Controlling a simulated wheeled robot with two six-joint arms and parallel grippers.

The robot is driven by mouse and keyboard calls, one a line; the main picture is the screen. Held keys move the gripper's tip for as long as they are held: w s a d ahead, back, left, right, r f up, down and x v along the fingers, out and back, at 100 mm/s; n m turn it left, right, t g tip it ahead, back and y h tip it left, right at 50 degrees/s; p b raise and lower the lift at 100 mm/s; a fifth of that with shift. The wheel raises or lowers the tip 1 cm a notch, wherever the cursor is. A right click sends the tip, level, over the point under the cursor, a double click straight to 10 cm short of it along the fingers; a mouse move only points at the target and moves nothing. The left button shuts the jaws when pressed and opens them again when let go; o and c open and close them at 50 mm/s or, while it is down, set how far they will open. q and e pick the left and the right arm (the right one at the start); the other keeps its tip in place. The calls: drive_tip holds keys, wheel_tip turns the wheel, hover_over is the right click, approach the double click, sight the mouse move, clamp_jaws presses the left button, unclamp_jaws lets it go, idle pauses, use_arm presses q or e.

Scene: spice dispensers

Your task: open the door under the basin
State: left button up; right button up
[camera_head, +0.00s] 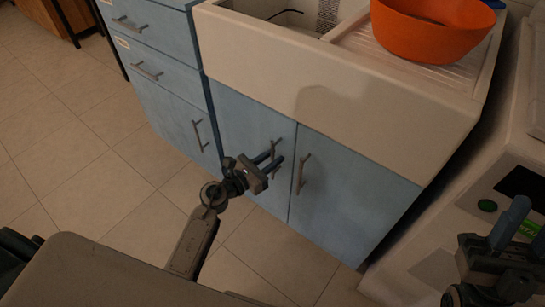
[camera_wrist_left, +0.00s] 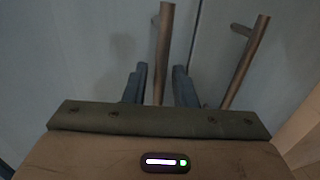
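Two blue doors sit side by side under the white basin (camera_head: 345,95): the left door (camera_head: 240,125) and the right door (camera_head: 345,205). The left door's upright bar handle (camera_head: 276,150) also shows in the left wrist view (camera_wrist_left: 163,45). The right door's handle (camera_head: 301,174) stands just right of it, also in the wrist view (camera_wrist_left: 245,62). My left gripper (camera_head: 275,161) is open at the left door's handle. In the wrist view the bar's lower part runs between its fingers (camera_wrist_left: 161,84), with no clear contact. My right gripper (camera_head: 523,228) is open and empty at the far right.
An orange bowl (camera_head: 428,28) stands on the basin's drainboard. A blue drawer cabinet (camera_head: 165,75) adjoins on the left. A white appliance (camera_head: 430,268) stands at the right, close to my right gripper. The tiled floor (camera_head: 85,140) in front of the cabinets is clear.

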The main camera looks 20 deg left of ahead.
use_arm(q)
drive_tip(key=shift+w+d, duration=0.15)
drive_tip(key=shift+w, duration=0.15)
clamp_jaws()
drive_tip(key=shift+s, duration=0.1)
